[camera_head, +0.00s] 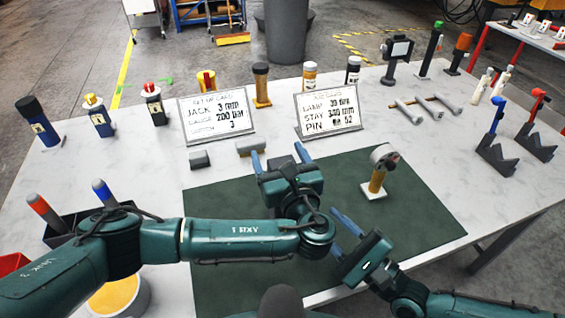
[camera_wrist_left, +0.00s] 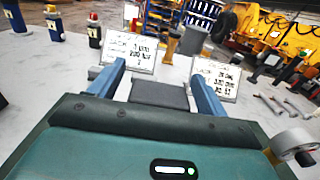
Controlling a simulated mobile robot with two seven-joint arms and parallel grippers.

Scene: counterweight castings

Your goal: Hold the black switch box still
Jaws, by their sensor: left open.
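The black switch box (camera_wrist_left: 160,95) shows as a dark, flat-topped block between the two blue fingers of my left gripper (camera_wrist_left: 156,82) in the left wrist view. The fingers stand on either side of it, with a gap visible, so the gripper is open around it. In the head view the same left gripper (camera_head: 280,153) is at the far edge of the green mat, and its body and fingers largely hide the box. My right gripper (camera_head: 340,234) is lower over the mat, its blue fingers apart, with nothing seen between them.
A round-headed gauge on a brass post (camera_head: 377,180) stands on the green mat (camera_head: 425,215), right of my left gripper. The mat's right part is otherwise clear.

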